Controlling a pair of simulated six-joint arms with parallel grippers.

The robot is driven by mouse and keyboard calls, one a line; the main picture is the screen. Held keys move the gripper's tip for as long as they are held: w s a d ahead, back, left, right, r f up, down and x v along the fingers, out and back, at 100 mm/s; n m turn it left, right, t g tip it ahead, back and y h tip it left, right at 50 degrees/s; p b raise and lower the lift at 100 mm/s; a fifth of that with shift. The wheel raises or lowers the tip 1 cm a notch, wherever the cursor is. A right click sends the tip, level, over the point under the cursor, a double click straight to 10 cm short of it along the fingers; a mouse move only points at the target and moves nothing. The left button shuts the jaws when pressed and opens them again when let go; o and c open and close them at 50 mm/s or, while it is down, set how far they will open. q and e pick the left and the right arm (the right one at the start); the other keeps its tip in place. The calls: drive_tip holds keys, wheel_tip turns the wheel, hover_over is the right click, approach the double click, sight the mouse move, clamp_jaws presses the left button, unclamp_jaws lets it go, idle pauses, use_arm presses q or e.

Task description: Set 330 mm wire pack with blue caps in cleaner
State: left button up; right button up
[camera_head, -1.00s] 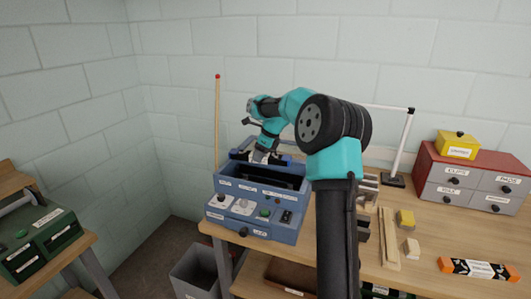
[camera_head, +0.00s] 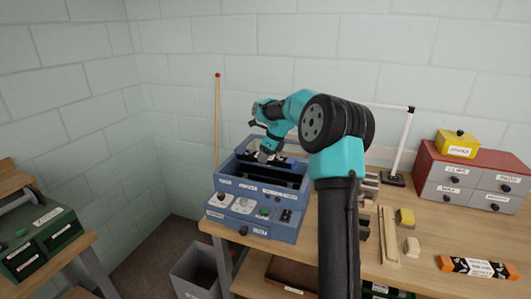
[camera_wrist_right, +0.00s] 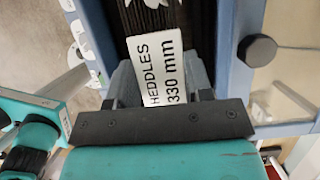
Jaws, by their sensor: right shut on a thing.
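The blue cleaner (camera_head: 228,213) stands at the left end of the bench, with knobs, buttons and a long open-topped trough. My right gripper (camera_head: 264,156) reaches down over the trough and is shut on the wire pack. In the right wrist view the pack (camera_wrist_right: 177,14) is a dark bundle of fine wires with a white label (camera_wrist_right: 163,72) reading "HEDDLES 330 mm". The pack lies between the cleaner's blue walls in that view; its exact depth and contact with the cleaner cannot be told. Its end caps are not clear. My left gripper is not in view.
A wooden rod (camera_head: 217,120) with a red tip stands behind the cleaner. A grey bin (camera_head: 195,272) stands below. A green cabinet (camera_head: 44,243) is far left.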

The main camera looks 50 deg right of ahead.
drive_tip(key=shift+f, duration=4.85)
drive_tip(key=shift+f, duration=0.45)
drive_tip(key=o, duration=1.3)
drive_tip(key=shift+c, duration=0.2)
drive_tip(key=v, duration=1.7)
drive_tip(key=shift+s+r, duration=0.15)
drive_tip(key=shift+s, duration=0.05)
drive_tip(key=shift+w, duration=0.1)
